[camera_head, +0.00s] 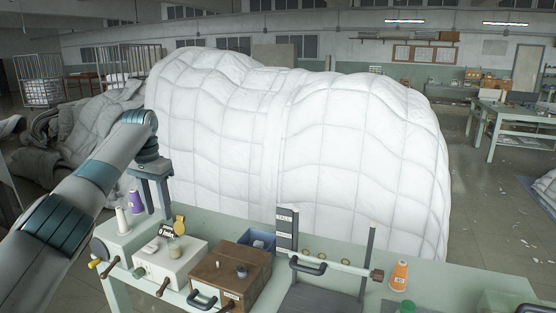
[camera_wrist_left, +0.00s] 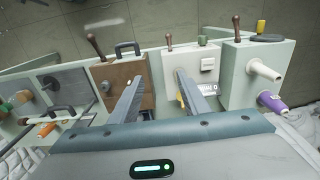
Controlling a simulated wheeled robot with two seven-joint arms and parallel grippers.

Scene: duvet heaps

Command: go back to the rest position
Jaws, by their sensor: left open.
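My left arm comes in from the left in the head view. Its gripper (camera_head: 153,190) points down above the back left part of the green workbench (camera_head: 455,280). In the left wrist view the two fingers of the left gripper (camera_wrist_left: 160,95) stand wide apart with nothing between them. Below them are a white box (camera_head: 170,262) and a brown wooden box (camera_head: 230,275). The right gripper is in neither view.
A huge white quilted duvet heap (camera_head: 300,140) stands right behind the bench. Purple (camera_head: 136,201) and orange (camera_head: 399,275) thread spools, a blue bin (camera_head: 258,240) and a rod stand (camera_head: 330,265) crowd the bench. Grey duvets (camera_head: 95,130) lie at left.

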